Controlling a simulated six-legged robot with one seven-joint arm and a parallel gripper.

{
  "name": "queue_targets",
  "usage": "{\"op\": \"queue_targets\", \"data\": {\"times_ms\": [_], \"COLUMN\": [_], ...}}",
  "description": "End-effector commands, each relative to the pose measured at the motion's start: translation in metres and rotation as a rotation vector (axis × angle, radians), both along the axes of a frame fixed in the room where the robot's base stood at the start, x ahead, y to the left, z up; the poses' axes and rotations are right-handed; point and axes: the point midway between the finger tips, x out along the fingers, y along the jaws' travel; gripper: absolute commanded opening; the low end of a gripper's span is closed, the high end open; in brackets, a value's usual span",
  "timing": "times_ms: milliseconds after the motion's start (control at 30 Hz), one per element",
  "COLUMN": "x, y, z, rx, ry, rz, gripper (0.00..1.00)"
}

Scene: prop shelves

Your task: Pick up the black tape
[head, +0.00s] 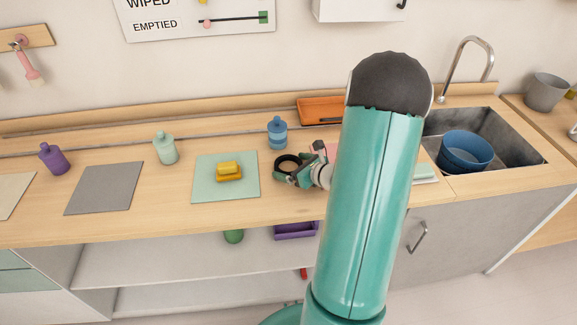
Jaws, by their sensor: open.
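The black tape (289,159) shows as a dark ring on the wooden counter, just right of the mint mat and below the blue bottle. My gripper (291,178) is open, at the near right side of the tape and overlapping its lower edge in the head view. I cannot tell whether the fingers touch the tape or straddle its rim. My arm hides the counter to the right of the gripper.
A blue bottle (277,134) stands just behind the tape. A yellow object (228,171) lies on the mint mat (207,190). An orange tray (313,112) is at the back. The sink (515,150) holds blue bowls (466,150).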

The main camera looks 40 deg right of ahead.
Motion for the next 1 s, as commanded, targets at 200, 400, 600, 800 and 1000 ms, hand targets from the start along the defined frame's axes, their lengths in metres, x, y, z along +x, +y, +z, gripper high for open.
{"op": "queue_targets", "data": {"times_ms": [200,400,600,800,1000], "x": [0.000,0.000,0.000,0.000,0.000], "y": [0.000,0.000,0.000,0.000,0.000], "z": [0.000,0.000,0.000,0.004,0.024], "rx": [0.000,0.000,0.000,-0.002,-0.005], "ry": [0.000,0.000,0.000,0.000,-0.001], "rz": [0.000,0.000,0.000,0.001,0.001], "gripper": [0.89,0.49,0.47,0.47,0.47]}}
